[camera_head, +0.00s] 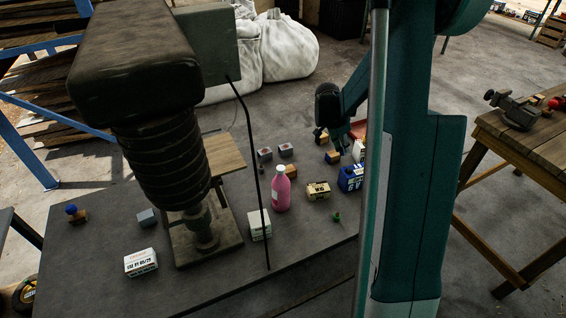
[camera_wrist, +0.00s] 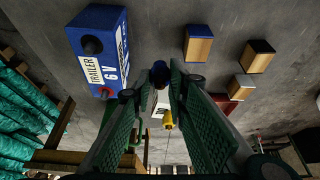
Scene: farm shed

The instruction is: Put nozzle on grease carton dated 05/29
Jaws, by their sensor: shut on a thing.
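In the head view, my gripper (camera_head: 325,132) is over the far right part of the dark table. A white printed carton (camera_head: 141,263) lies at the table's front left. A pale carton (camera_head: 259,226) stands near the middle, and a tan carton (camera_head: 318,191) is right of the pink bottle. The dates on them are too small to read. The gripper touches none of these cartons.
A pink bottle (camera_head: 281,188) stands mid-table. A blue battery box (camera_head: 350,179), marked TRAILER 6V in the wrist view (camera_wrist: 99,47), is below the gripper. A tall dark machine (camera_head: 160,130) blocks the left. Several small blocks (camera_head: 286,150) lie around.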

